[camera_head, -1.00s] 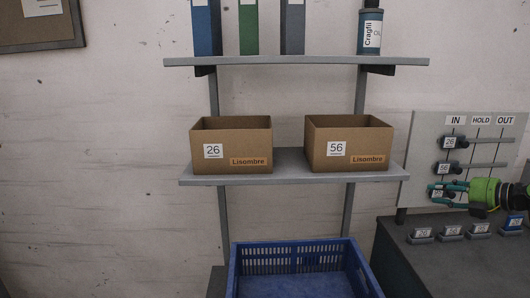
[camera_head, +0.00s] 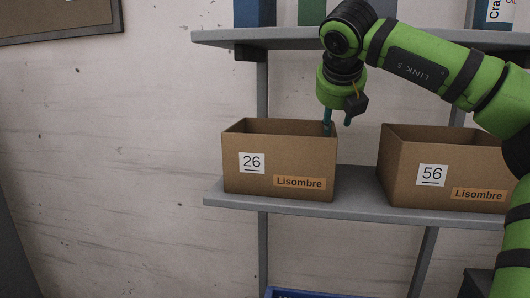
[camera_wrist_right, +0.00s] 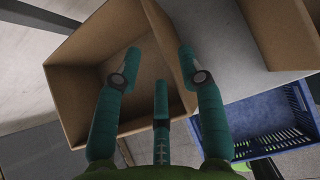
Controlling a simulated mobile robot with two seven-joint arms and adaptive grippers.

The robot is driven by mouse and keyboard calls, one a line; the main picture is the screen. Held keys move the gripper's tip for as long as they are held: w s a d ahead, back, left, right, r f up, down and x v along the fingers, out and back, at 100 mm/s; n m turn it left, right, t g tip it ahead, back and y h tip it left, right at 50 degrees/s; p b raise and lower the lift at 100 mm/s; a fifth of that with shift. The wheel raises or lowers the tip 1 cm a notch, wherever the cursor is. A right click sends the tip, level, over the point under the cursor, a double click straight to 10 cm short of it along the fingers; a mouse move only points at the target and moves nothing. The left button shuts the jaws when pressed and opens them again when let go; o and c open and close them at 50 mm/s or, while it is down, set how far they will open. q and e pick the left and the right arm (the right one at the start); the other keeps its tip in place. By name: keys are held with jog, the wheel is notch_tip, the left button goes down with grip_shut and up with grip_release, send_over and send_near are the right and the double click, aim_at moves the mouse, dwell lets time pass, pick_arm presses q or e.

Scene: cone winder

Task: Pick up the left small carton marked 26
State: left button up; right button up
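The left small carton marked 26 (camera_head: 262,165) is an open-topped brown box on the left of the grey shelf, upright, with a "Lisombre" label. My right gripper (camera_head: 338,126) points down at its right wall, one teal finger on the inner side and another just outside. In the right wrist view the open gripper (camera_wrist_right: 157,58) hangs over the carton (camera_wrist_right: 82,95), its fingers apart on either side of the wall. I cannot tell whether any finger touches the cardboard. The carton looks empty where its inside shows. My left gripper is not in view.
A similar carton marked 56 (camera_head: 405,175) stands to the right on the same shelf (camera_head: 290,208), with a gap between. A blue crate (camera_wrist_right: 268,125) sits below.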

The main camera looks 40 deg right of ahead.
aim_at(334, 130)
jog(key=p+x, duration=0.2)
jog(key=x, duration=0.4)
jog(key=shift+s+f+p, duration=0.1)
jog(key=shift+f+p, duration=0.1)
jog(key=shift+p, duration=0.2)
jog(key=shift+d+f, duration=0.2)
jog(key=shift+a, duration=0.1)
jog(key=c, duration=0.3)
grip_shut()
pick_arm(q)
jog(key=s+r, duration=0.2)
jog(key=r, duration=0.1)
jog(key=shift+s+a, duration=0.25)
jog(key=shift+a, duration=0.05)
